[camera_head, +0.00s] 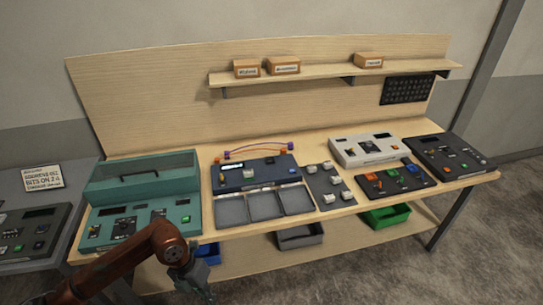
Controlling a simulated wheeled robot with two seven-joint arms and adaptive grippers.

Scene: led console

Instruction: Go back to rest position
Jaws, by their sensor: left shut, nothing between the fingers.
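My left gripper (198,281) hangs at the end of my reddish-brown left arm, low in the head view, in front of the workbench's front edge. It is shut and holds nothing. It is apart from the things on the bench. My right gripper is not in view. A dark blue console (254,172) stands in the middle, behind grey trays (265,206).
A white console (364,149) and dark consoles (440,155) stand on the right. Small boxes (283,66) sit on the upper shelf (330,74). A green bin (387,216) and a grey bin (299,236) are under the top. The floor (420,270) at the right front is clear.

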